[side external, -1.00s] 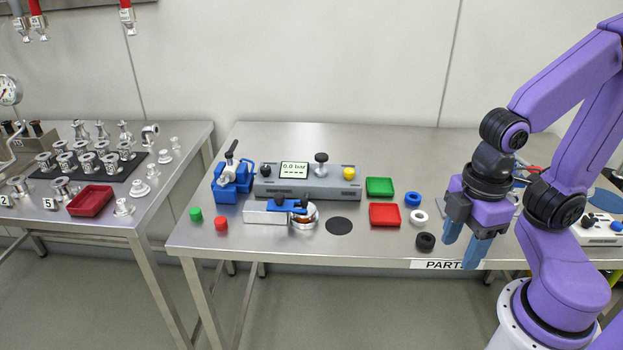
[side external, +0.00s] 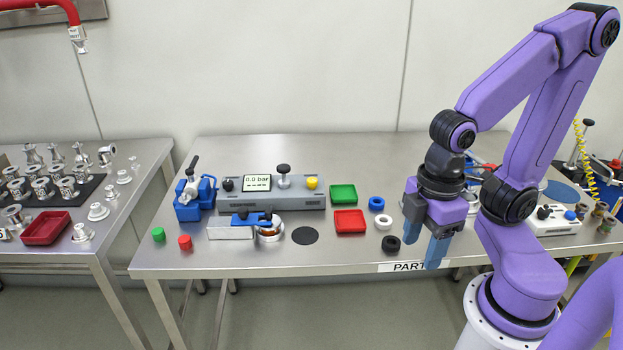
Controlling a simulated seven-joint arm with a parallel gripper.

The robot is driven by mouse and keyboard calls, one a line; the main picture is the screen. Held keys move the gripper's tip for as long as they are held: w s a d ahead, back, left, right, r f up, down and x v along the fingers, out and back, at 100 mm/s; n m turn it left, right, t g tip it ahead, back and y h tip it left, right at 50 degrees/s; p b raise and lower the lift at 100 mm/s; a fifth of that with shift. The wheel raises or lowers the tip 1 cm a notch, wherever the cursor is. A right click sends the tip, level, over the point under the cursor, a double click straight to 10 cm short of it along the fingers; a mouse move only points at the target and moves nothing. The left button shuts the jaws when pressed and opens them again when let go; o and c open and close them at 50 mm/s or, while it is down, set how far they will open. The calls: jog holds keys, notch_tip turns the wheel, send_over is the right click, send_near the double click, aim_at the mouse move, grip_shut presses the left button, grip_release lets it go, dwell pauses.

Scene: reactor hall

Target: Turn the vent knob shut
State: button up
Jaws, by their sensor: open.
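A grey console (side external: 255,203) stands on the steel table, with a display reading 0.0 bar (side external: 257,183). It carries a black knob (side external: 227,184) at its left end, a taller black knob (side external: 284,171) right of the display and a yellow knob (side external: 312,183) near its right end. I cannot tell which is the vent knob, as no label is readable. My gripper (side external: 420,256) is open and empty, with blue fingers pointing down over the table's front edge. It is well to the right of the console and apart from it.
Green (side external: 343,186) and red (side external: 336,229) trays and blue, white and black (side external: 391,244) rings lie between the console and my gripper. A blue clamp device (side external: 195,205) stands left of the console. A blue-handled fitting (side external: 269,235) lies in front.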

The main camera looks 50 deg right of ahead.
jog(key=w+a+r+m, duration=0.1)
jog(key=w+r+m, duration=0.1)
jog(key=w+m, duration=0.35)
jog(key=w+a+r+m, duration=0.2)
jog(key=w+m, duration=0.2)
jog(key=w, duration=0.2)
notch_tip(320, 180, up, 4)
jog(key=m, duration=2.4)
send_over(312, 180)
notch_tip(312, 180, down, 17)
jog(key=shift+r, duration=0.2)
grip_shut()
